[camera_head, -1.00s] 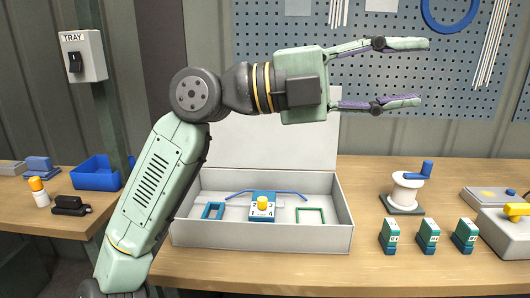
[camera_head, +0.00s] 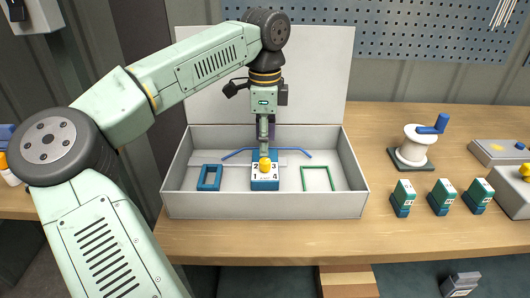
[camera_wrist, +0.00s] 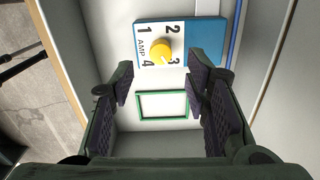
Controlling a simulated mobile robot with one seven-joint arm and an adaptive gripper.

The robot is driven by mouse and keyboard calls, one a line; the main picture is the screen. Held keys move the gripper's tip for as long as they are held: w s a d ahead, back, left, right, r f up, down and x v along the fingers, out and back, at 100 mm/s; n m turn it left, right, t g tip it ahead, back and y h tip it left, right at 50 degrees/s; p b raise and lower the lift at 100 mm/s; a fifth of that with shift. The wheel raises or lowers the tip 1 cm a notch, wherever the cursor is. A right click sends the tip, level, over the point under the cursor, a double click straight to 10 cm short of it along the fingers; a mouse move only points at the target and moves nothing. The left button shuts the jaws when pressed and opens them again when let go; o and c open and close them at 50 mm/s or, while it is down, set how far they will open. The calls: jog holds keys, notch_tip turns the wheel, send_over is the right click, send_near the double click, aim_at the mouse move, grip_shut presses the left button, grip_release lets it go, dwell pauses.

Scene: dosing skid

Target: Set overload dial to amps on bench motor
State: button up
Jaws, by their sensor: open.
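A blue overload unit (camera_head: 265,184) with a white face marked 1 to 4 and a yellow dial (camera_head: 265,164) stands in an open grey box (camera_head: 205,207). In the wrist view, the dial (camera_wrist: 161,50) sits among the numbers beside the word AMP (camera_wrist: 141,47); I cannot tell surely where its pointer aims. My gripper (camera_head: 264,148) points down above the unit, partly covering the dial's surroundings. In the wrist view, my gripper (camera_wrist: 161,78) is open and empty, fingers well apart, with the dial lying beyond the fingertips, towards the picture's top.
A blue frame (camera_head: 209,177) and a green frame (camera_head: 317,178) lie either side of the unit, with a blue wire (camera_head: 240,152) behind. Box walls surround them. Right of the box are several green-topped blocks (camera_head: 440,197) and a white spool (camera_head: 412,149).

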aim_at(265, 161)
jog(key=shift+f+p, duration=0.55)
jog(key=shift+f, duration=2.25)
jog(key=shift+c, duration=0.5)
grip_shut()
